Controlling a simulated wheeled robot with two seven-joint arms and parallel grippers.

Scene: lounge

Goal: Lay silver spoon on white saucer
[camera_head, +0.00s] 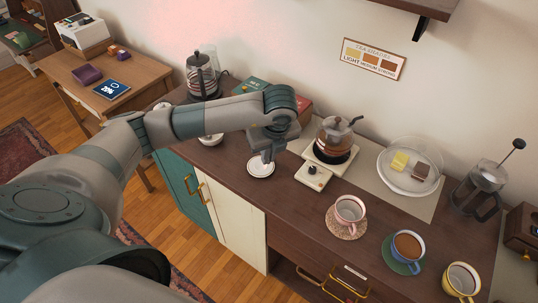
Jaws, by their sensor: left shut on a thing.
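The white saucer (260,170) lies on the dark wooden counter, left of the coffee warmer. My left gripper (267,157) points down right over the saucer's upper edge. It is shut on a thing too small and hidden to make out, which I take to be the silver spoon. I see no spoon elsewhere. Whether the held thing touches the saucer I cannot tell. My right gripper is not in view.
A glass coffee pot on its warmer (312,179) stands close to the right of the saucer. A pink cup (349,208), a blue cup (408,246), a yellow cup (462,280) and a domed plate (407,185) stand farther right. Bare counter lies in front of the saucer.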

